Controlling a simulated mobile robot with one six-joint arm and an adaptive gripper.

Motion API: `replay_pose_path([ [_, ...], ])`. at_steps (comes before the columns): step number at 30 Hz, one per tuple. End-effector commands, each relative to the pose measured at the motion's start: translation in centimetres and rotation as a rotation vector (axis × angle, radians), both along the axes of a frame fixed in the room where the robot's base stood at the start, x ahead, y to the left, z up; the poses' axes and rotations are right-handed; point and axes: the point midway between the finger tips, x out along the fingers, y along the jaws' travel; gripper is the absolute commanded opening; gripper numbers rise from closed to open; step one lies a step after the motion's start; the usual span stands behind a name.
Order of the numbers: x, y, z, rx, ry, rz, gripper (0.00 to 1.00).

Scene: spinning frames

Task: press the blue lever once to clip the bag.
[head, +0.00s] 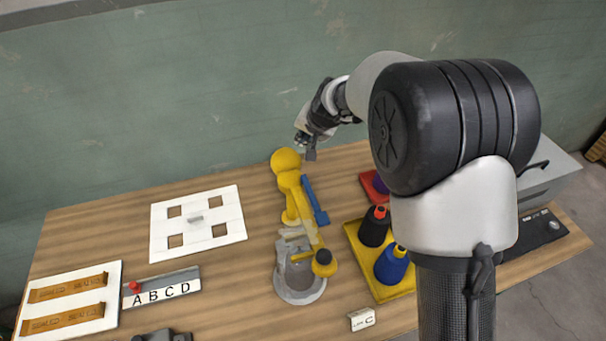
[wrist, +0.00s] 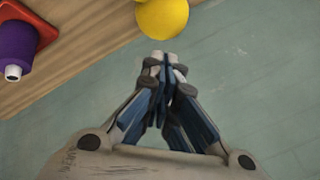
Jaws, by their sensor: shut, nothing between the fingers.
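The blue lever (head: 314,200) is a flat bar on the right side of a yellow stand (head: 291,190), which has a round yellow head. Its lower end lies near the stand's middle. A grey-white, partly see-through object (head: 298,275), perhaps the bag, is at the stand's front; its details are unclear. My gripper (head: 307,148) is above and behind the yellow head, apart from the lever. In the wrist view my gripper (wrist: 165,58) is shut and empty, its tips close to the yellow head (wrist: 162,17) in the picture. The lever is not visible there.
Right of the stand, a yellow tray (head: 367,278) holds a black cone (head: 374,228) and a blue cone (head: 391,265). A purple cone (wrist: 18,48) sits on a red base behind. A white board with square holes (head: 163,236) lies left. A small "C" block (head: 362,319) is at front.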

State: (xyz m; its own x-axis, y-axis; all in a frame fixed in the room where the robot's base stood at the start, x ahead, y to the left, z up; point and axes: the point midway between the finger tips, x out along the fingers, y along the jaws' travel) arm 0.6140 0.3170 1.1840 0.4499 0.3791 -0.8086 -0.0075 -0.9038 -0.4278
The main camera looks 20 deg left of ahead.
Motion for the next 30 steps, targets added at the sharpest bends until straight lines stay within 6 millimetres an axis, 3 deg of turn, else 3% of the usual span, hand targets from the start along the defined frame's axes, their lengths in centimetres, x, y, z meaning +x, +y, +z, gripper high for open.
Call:
replay_pose_path([
  [18,-1.0,-0.7,-7.8,0.0,-0.001,0.0,0.0],
  [30,-1.2,-0.8,-8.2,0.0,0.0,0.0,0.0],
])
